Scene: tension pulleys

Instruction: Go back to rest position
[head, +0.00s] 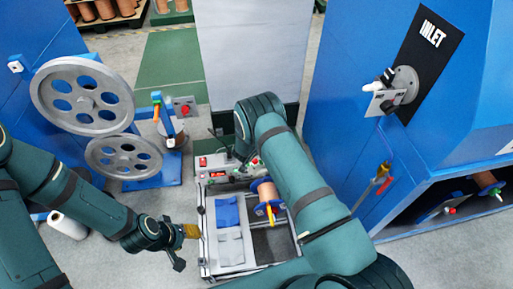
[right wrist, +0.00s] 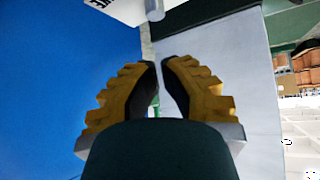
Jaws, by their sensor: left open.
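My left gripper (head: 184,233) is at the lower middle of the head view, beside the left edge of the grey-framed tray (head: 205,250). Its yellow fingers are seen from the side and hold nothing that I can see. My left arm reaches in from the left edge. My right arm bends across the middle and hides its own gripper in the head view. The right gripper (right wrist: 160,63) shows in the right wrist view with two yellow-and-black fingers. Their tips are close together with a thin gap, and nothing shows between them.
Two grey pulley wheels (head: 86,102) (head: 125,157) stand at the left on a blue machine. A blue inlet machine (head: 345,70) is at the right. The tray holds blue and grey pieces (head: 228,215) and a copper spool (head: 266,192). A white roll (head: 68,226) lies on the floor.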

